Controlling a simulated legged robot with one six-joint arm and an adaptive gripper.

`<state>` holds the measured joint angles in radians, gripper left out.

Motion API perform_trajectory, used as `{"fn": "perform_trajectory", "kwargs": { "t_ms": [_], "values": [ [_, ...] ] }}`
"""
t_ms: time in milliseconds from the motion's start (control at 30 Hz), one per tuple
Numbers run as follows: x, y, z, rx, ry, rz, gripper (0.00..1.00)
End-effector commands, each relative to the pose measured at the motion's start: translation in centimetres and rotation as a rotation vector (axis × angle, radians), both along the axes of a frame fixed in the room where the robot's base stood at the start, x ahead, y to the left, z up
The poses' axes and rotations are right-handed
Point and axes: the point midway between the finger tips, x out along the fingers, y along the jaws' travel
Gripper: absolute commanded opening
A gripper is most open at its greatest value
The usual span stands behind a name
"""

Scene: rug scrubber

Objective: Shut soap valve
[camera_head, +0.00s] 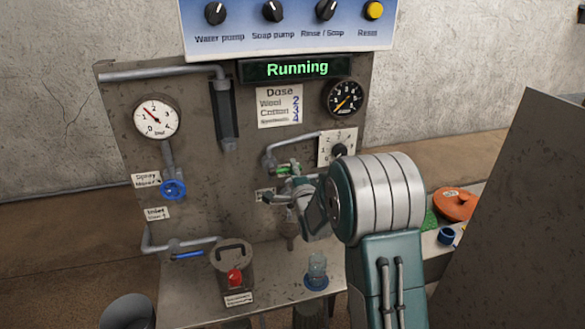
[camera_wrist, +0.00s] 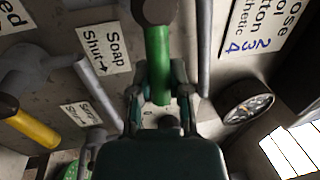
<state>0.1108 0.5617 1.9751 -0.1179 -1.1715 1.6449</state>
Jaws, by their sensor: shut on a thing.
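The soap valve's green lever (camera_wrist: 160,60) hangs down from its dark pivot in the wrist view. My gripper (camera_wrist: 162,104) is shut on the lower part of this lever, one finger on each side. A label reading "Soap Shut" with an arrow (camera_wrist: 104,52) is left of the lever. In the head view a small bit of the green lever (camera_head: 283,170) shows by the panel's pipe. My gripper (camera_head: 285,192) is against it there, and my arm hides part of the area.
The control box reads "Running" on its display (camera_head: 297,68). A dial (camera_head: 339,150) and gauge (camera_head: 345,98) sit close to my gripper. A yellow handle (camera_wrist: 30,124) is at the left in the wrist view. A blue valve knob (camera_head: 173,190) is farther left on the panel.

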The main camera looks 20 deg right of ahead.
Motion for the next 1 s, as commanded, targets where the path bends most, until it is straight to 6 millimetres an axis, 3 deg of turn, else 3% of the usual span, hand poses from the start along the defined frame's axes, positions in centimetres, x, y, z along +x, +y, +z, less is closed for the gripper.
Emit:
{"fn": "perform_trajectory", "kwargs": {
  "t_ms": [33, 433, 467, 500, 533, 867, 1000],
  "values": [
    [-0.1, -0.1, -0.7, 0.008, 0.017, -0.003, 0.00],
    [-0.1, -0.1, -1.0, 0.013, 0.022, -0.004, 0.00],
    [-0.1, -0.1, -1.0, 0.013, 0.022, -0.004, 0.36],
    [-0.1, -0.1, -0.9, 0.013, 0.021, -0.004, 0.54],
    [-0.1, -0.1, -0.9, 0.013, 0.020, -0.003, 0.58],
    [-0.1, 0.0, -0.4, 0.011, 0.010, -0.002, 0.58],
    [-1.2, 0.0, -0.6, 0.010, 0.010, -0.002, 0.58]
  ]
}}
